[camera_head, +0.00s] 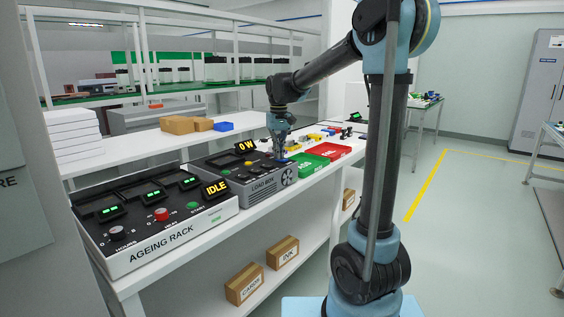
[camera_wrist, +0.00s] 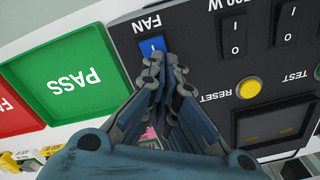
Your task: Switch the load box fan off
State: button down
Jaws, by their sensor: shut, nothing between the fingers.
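The load box (camera_head: 265,189) is a grey and black unit on the bench, with a display (camera_head: 245,147) reading "0 W". Its blue fan switch (camera_wrist: 148,46) lies under the upside-down label "FAN" in the wrist view. A white bar mark shows on the switch; I cannot tell which way it is tilted. My gripper (camera_wrist: 166,68) is shut and empty. Its fingertips are at the switch's edge and hide part of it; I cannot tell whether they touch. In the head view my gripper (camera_head: 280,154) points down over the load box's right end.
Beside the switch are a yellow reset button (camera_wrist: 249,88), black rocker switches (camera_wrist: 235,35), a green PASS tray (camera_wrist: 65,75) and a red tray (camera_wrist: 14,108). The ageing rack (camera_head: 150,215), reading "IDLE", stands at the left. Small parts lie beyond the trays.

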jog(key=shift+r, duration=3.3)
jog(key=shift+s+d, duration=0.1)
jog(key=s+d+f+m+t, duration=0.1)
jog(key=s+d+f, duration=0.3)
jog(key=s+d, duration=0.45)
jog(key=s+d+f+m, duration=0.1)
jog(key=s+d+f, duration=0.3)
jog(key=s+d, duration=0.4)
jog(key=s+d+f+m, duration=0.1)
jog(key=s+d+f, duration=0.1)
jog(key=s+f, duration=0.5)
jog(key=s+d+f+m+t, duration=0.1)
jog(key=s+d+f, duration=0.2)
jog(key=s+f, duration=0.5)
jog(key=shift+f, duration=0.1)
jog(key=shift+w+f, duration=0.2)
jog(key=shift+w, duration=0.2)
